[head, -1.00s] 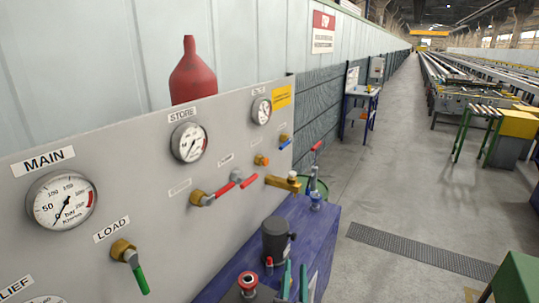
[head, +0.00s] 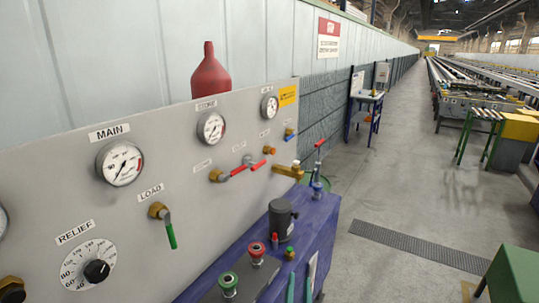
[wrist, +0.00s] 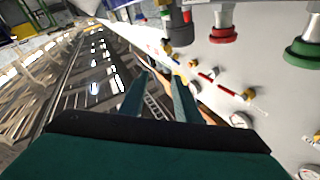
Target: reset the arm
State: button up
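My gripper (head: 301,280) shows at the bottom of the head view as two teal fingers, in front of the blue bench. In the wrist view my gripper (wrist: 158,98) has its two fingers apart with nothing between them. The rest of my arm is out of the head view. In the wrist view the grey panel with its gauges and knobs lies to the right of the fingers.
A grey gauge panel (head: 120,215) with valves fills the left. The blue bench (head: 318,240) carries a dark cylinder (head: 281,220), a red knob (head: 257,250) and a green knob (head: 229,281). A red bottle (head: 210,74) stands behind the panel. The aisle floor (head: 410,190) is clear.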

jog(key=s+a+f+n+g+y, duration=0.1)
jog(key=s+a+f, duration=0.1)
jog(key=s+f, duration=0.35)
jog(key=s+a+f+n, duration=0.1)
jog(key=s+f, duration=0.2)
jog(key=s, duration=0.6)
jog(key=s+a+f+n+g+y, duration=0.15)
jog(key=s+f, duration=0.25)
jog(key=s, duration=0.4)
jog(key=s+a+r+n+g, duration=0.1)
jog(key=s+a, duration=0.1)
jog(key=s, duration=0.9)
jog(key=s+a+r+n+g, duration=0.1)
jog(key=s+a, duration=0.1)
jog(key=s, duration=0.9)
jog(key=shift+r, duration=0.3)
